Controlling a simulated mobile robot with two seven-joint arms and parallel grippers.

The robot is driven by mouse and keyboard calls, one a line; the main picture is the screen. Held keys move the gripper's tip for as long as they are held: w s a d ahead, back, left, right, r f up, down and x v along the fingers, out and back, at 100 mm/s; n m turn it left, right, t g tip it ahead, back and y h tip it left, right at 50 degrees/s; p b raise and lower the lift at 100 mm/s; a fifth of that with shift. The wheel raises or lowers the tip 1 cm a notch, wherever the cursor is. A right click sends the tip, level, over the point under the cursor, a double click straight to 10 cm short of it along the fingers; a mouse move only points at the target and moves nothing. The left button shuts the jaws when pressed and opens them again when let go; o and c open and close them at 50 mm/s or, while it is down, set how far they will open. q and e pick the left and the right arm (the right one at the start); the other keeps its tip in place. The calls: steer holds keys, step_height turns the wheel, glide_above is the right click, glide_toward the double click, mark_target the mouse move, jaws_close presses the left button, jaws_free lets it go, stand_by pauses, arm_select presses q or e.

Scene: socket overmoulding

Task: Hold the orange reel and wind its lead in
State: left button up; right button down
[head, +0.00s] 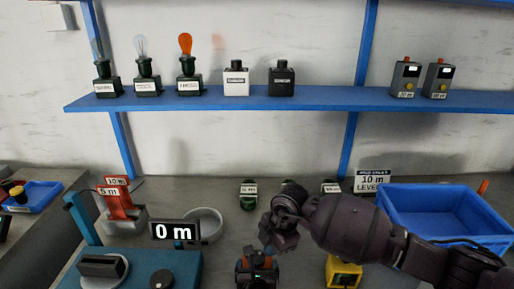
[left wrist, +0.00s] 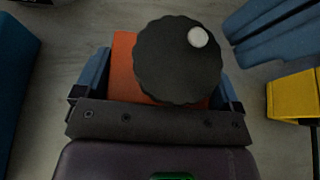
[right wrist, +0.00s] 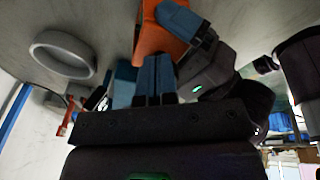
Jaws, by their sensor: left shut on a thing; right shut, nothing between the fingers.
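The orange reel (left wrist: 124,55) is between the blue fingers of my left gripper (left wrist: 160,85), which is shut on it. In the left wrist view a round black knob (left wrist: 178,62) with a white dot covers much of it. In the head view the reel (head: 243,265) shows only in part at the bottom centre, in my left gripper. My right gripper (head: 270,245) is shut and empty, just above the reel. In the right wrist view its closed fingers (right wrist: 155,75) point at the orange reel (right wrist: 157,38). I cannot tell whether they touch it. The lead is not clearly visible.
A yellow reel (head: 343,272) stands to the right. A display (head: 176,231) reading 0 m and a grey round dish (head: 208,222) are to the left, near a blue-teal machine (head: 185,262). A blue bin (head: 440,208) stands at right, below the shelf (head: 300,98).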

arm_select(q)
steer(key=shift+w+a+f, duration=0.1)
steer(key=shift+f, duration=0.05)
arm_select(e)
steer(key=shift+s+f, duration=0.7)
steer(key=shift+d, duration=0.15)
arm_select(q)
steer(key=shift+a, duration=0.1)
arm_select(e)
steer(key=shift+w+d, duration=0.15)
steer(key=shift+d, duration=0.05)
steer(key=shift+r, duration=0.25)
arm_select(q)
steer(key=shift+f, duration=0.15)
arm_select(e)
steer(key=a+v, duration=0.1)
steer(key=v, duration=0.4)
steer(key=shift+r, duration=0.55)
